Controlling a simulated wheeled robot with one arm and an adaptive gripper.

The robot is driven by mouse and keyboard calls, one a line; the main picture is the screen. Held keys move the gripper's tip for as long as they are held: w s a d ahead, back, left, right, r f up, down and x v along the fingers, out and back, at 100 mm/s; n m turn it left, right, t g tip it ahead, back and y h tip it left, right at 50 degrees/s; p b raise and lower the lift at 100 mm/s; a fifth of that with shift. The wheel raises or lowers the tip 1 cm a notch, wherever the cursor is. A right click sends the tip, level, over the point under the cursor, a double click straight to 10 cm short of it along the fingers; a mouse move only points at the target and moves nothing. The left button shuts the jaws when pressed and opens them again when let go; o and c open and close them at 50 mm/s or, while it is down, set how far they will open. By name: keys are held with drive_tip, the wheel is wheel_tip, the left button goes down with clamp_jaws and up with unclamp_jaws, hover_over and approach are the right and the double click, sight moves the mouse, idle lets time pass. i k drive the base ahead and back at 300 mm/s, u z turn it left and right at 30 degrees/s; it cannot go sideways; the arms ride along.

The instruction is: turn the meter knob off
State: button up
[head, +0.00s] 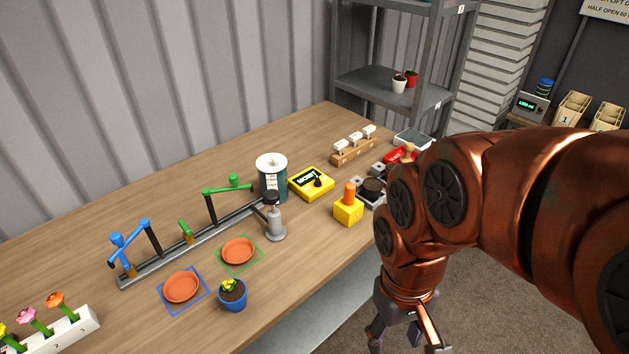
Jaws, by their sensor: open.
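The yellow meter (309,187) lies on the wooden table in the head view, right of the dark green canister. It has a dark label panel with lettering too small to read surely. Its black knob (318,182) stands on the right part of its top face; I cannot tell which setting it points to. My gripper (405,338) hangs at the bottom, off the table's front edge, low and to the right of the meter. It is open and apart from the meter; its fingertips are partly cut off by the frame's lower edge.
A dark green canister (273,183) and a grey pump-like stand (274,222) are left of the meter. A yellow block with an orange peg (348,211) stands in front-right of it. A wooden rack (352,153) is behind. Saucers and a blue pot (232,297) are front-left.

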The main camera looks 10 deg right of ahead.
sight(317, 183)
drive_tip(key=z, duration=1.55)
drive_tip(key=i, duration=0.65)
drive_tip(key=u, duration=2.7)
